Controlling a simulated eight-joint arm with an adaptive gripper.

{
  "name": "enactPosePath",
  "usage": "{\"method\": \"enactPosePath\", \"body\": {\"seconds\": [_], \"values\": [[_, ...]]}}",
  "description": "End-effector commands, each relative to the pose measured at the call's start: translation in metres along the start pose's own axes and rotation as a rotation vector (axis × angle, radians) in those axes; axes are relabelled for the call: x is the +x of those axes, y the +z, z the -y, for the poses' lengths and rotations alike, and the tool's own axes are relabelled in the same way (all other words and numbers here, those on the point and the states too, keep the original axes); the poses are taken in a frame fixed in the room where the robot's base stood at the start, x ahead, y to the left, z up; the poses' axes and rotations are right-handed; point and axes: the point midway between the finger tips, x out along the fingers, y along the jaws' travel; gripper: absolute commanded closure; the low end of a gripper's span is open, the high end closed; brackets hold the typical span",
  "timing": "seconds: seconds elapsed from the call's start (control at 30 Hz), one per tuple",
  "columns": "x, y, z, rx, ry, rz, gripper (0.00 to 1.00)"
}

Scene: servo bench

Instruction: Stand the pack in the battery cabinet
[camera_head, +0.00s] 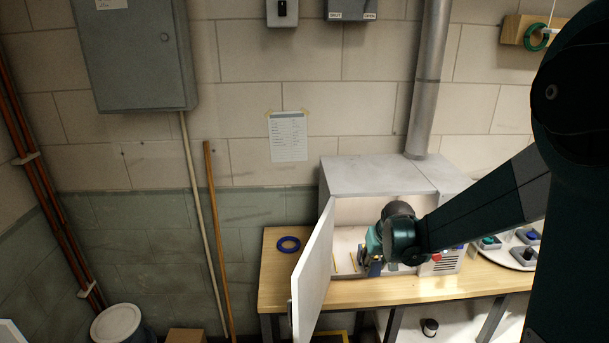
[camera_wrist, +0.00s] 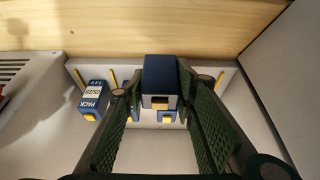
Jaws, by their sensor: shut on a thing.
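The battery cabinet (camera_head: 365,172) is a pale box on the wooden bench, with its door (camera_head: 312,270) swung open at the left. My gripper (camera_head: 374,262) is at its open front. In the wrist view my gripper (camera_wrist: 158,82) is shut on a dark blue pack (camera_wrist: 160,72) with a pale and yellow end. A blue pack with a white label (camera_wrist: 92,98) stands on the cabinet's white floor (camera_wrist: 68,68), left of the held one. Another blue pack (camera_wrist: 165,117) shows partly between the fingers. The fingers hide other parts, and I cannot tell whether the held pack touches the floor.
Yellow strips (camera_wrist: 78,77) mark the cabinet floor. The wooden bench (camera_head: 350,294) runs along the front. A blue ring (camera_head: 288,244) lies left of the door. A round pale tray (camera_head: 512,254) with several small items is at the right.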

Motion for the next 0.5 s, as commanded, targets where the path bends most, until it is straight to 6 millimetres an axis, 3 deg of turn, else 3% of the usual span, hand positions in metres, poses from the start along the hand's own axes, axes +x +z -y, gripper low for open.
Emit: {"method": "enactPosePath", "body": {"seconds": [0.27, 0.5], "values": [[-0.007, 0.017, 0.021, -0.002, 0.0, 0.0, 0.86], [-0.018, 0.049, 0.053, -0.002, -0.001, -0.001, 0.86]]}}
